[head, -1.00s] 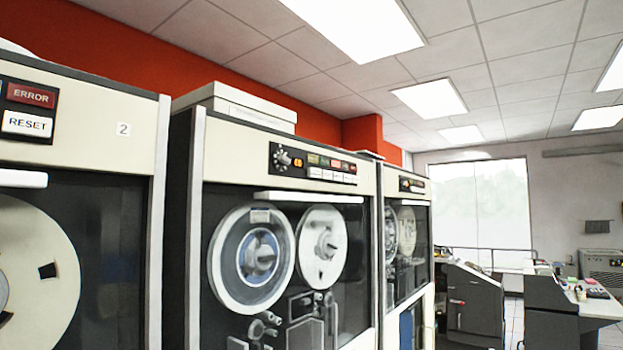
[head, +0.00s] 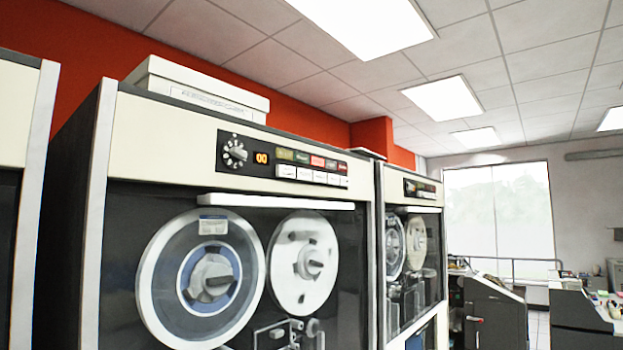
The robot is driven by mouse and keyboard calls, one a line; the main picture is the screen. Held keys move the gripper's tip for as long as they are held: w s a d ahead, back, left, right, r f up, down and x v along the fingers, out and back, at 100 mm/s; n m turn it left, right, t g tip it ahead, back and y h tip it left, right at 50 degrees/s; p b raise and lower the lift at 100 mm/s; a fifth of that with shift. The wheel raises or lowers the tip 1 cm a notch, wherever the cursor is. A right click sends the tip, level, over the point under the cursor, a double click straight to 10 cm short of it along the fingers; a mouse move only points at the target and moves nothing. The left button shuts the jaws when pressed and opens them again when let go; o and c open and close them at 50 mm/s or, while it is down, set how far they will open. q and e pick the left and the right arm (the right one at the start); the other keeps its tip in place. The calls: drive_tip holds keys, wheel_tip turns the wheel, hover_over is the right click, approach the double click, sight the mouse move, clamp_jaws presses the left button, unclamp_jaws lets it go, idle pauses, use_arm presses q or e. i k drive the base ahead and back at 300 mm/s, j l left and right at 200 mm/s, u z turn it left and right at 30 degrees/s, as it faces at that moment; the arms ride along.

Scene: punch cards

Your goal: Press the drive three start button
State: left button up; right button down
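A tape drive cabinet (head: 150,132) with two reels fills the middle of the head view. Its dark control panel (head: 280,161) carries a round dial (head: 235,152), an orange display (head: 262,158) and a row of coloured lamps above several white buttons (head: 312,174). The labels are too small to read, so I cannot tell which button is start. No drive number is legible on this cabinet. A second tape drive (head: 411,190) with a similar panel stands farther right. Neither of my grippers shows.
A white box (head: 200,90) lies on top of the middle cabinet. Part of another cabinet (head: 18,110) stands at the left edge. Grey consoles (head: 493,315) stand at the far right before a bright window (head: 500,215). Floor in front of the drives is out of view.

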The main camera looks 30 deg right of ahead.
sight(302, 174)
drive_tip(key=i+l, duration=0.15)
drive_tip(key=l, duration=0.25)
drive_tip(key=i+l, duration=0.1)
drive_tip(key=l, duration=0.3)
drive_tip(key=i+l, duration=0.15)
drive_tip(key=l, duration=0.2)
